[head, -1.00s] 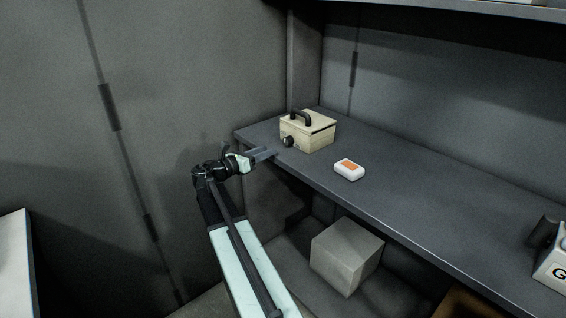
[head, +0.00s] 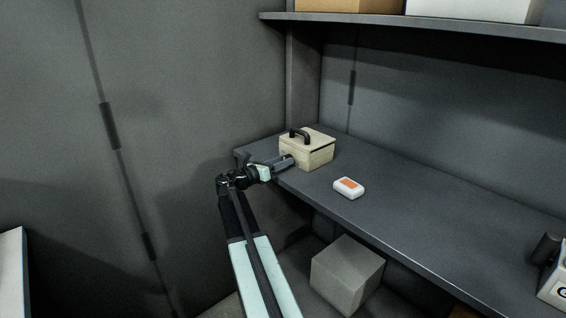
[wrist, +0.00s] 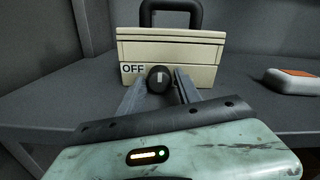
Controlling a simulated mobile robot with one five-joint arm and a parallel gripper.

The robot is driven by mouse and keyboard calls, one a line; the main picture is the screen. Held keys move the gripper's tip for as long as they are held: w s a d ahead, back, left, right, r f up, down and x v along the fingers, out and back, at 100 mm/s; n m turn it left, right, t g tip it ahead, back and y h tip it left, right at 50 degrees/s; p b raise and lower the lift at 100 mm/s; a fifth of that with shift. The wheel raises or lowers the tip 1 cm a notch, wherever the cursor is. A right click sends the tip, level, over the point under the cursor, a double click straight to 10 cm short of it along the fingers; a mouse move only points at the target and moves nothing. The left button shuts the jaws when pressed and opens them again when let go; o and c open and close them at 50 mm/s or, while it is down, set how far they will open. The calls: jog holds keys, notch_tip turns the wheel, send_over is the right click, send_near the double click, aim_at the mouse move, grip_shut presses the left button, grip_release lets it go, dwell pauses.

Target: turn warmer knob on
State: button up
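The warmer is a cream box (head: 318,155) with a black handle, standing on the grey shelf; it also shows straight ahead in the wrist view (wrist: 200,52). Its round black knob (wrist: 159,79) is on the front face, with a short pale mark pointing about upright. An OFF label (wrist: 132,69) is left of the knob. My gripper (wrist: 160,84) is open, with one finger on each side of the knob. I cannot tell whether the fingers touch it. In the head view my gripper (head: 288,160) reaches the warmer's front and hides the knob.
A white and orange item (head: 348,187) lies on the shelf (head: 420,210) right of the warmer. A grey block (head: 347,275) is below the shelf. An upper shelf (head: 430,27) holds boxes. A wall stands close on the left.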

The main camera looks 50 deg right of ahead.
grip_shut()
jog(key=m, duration=0.4)
jog(key=shift+m, duration=0.3)
jog(key=shift+o, duration=0.7)
grip_release()
jog(key=shift+a, duration=0.1)
jog(key=a, duration=0.7)
jog(key=shift+w+a, duration=0.25)
jog(key=shift+a, duration=0.05)
